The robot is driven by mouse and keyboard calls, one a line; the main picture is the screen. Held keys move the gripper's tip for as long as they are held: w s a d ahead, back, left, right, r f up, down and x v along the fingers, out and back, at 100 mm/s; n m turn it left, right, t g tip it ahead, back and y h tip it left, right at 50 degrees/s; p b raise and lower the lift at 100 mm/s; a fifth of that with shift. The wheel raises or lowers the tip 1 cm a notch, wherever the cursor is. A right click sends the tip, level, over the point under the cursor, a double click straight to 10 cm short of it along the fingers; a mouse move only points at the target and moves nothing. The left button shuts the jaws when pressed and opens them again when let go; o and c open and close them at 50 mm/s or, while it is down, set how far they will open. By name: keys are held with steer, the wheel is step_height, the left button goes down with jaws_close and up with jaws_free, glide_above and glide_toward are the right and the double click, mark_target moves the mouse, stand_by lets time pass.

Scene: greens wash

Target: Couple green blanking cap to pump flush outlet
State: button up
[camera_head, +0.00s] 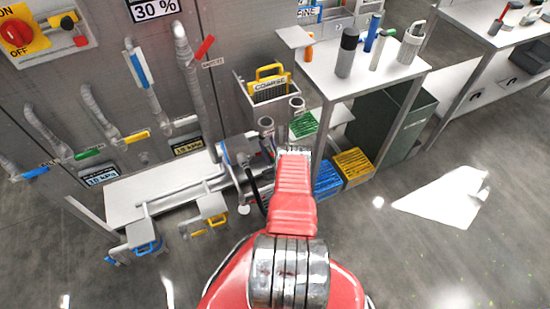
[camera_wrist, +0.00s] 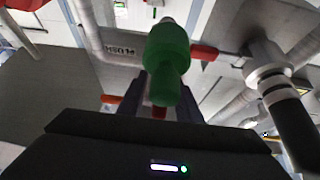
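In the wrist view a green cap (camera_wrist: 168,58) stands between the two dark fingers of my gripper (camera_wrist: 163,88), which are shut on its lower part. A small pale tip shows just beyond the cap's far end; I cannot tell whether they touch. A label that seems to read FLUSH (camera_wrist: 120,50) is upside down beside the cap. A pipe fitting with white and black bands (camera_wrist: 272,82) is to the right, apart from the cap. In the head view my red arm hides the gripper and cap, near the pump pipework (camera_head: 232,172). I cannot single out the flush outlet.
A steel bench (camera_head: 370,68) with bottles stands behind to the right. Blue (camera_head: 326,180) and yellow (camera_head: 353,166) crates lie below it. A COARSE basket (camera_head: 268,90) is on the wall. Valve pipes line the left wall.

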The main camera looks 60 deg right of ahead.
steer(key=shift+r+g, duration=0.1)
steer(key=shift+g, duration=0.2)
steer(key=shift+w+d+g+y, duration=0.25)
steer(key=shift+g+y, duration=0.35)
steer(key=shift+g, duration=0.2)
steer(key=shift+w+d+g+y, duration=0.1)
steer(key=shift+w+g+y, duration=0.1)
steer(key=shift+g+y, duration=0.35)
steer(key=shift+w+d+g+y, duration=0.15)
steer(key=shift+g+y, duration=0.1)
steer(key=shift+g, duration=0.5)
steer(key=shift+s+a, duration=0.25)
steer(key=v, duration=1.3)
steer(key=shift+s+r, duration=0.1)
steer(key=shift+s, duration=0.1)
